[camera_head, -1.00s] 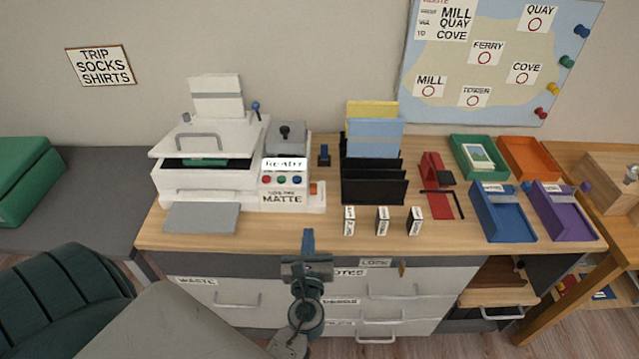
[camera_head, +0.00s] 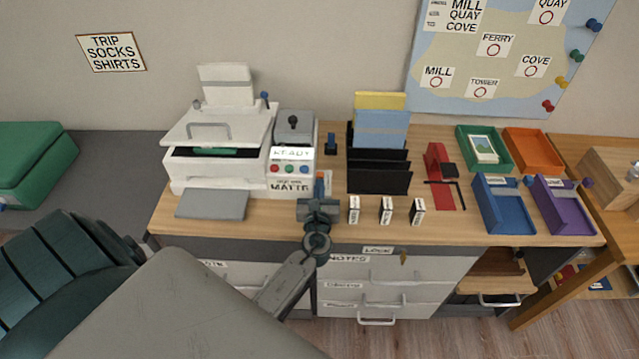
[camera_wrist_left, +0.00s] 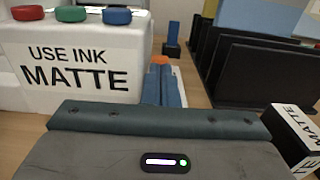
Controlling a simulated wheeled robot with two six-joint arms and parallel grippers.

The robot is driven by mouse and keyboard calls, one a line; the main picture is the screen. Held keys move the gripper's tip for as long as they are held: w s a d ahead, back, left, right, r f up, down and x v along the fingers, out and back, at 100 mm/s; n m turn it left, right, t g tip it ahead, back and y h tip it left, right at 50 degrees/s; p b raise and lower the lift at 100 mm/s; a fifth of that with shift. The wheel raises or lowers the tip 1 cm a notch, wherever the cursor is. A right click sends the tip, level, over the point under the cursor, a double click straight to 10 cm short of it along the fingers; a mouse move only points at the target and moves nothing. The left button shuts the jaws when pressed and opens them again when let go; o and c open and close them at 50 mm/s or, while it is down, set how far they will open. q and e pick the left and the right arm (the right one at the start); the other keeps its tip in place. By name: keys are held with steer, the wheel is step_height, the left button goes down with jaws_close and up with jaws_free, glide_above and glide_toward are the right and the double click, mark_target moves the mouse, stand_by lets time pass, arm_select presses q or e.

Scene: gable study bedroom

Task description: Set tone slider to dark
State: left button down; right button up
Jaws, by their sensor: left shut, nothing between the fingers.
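The white printer (camera_head: 222,165) stands at the left of the desk. Joined to its right is a control unit (camera_head: 291,186) with a screen, red, green and blue buttons and a "USE INK MATTE" label, which shows large in the left wrist view (camera_wrist_left: 78,72). No part is readable as a tone slider; a small orange piece (camera_wrist_left: 160,60) shows beside the unit. My left gripper (camera_head: 319,188) is shut and empty, its blue fingers (camera_wrist_left: 163,90) pointing at the orange piece. I cannot tell whether they touch it. My right gripper is not in view.
Several small labelled boxes (camera_head: 386,211) stand just right of my left gripper. A black file rack (camera_head: 378,179) is behind them, and a small dark blue object (camera_head: 330,143) stands behind the gripper. A grey output tray (camera_head: 212,205) juts out at the printer's front.

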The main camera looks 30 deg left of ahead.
arm_select(q)
steer(key=shift+w+a, duration=0.15)
steer(key=shift+w, duration=0.1)
steer(key=shift+x, duration=1.25)
steer(key=shift+r, duration=0.2)
steer(key=shift+r, duration=0.1)
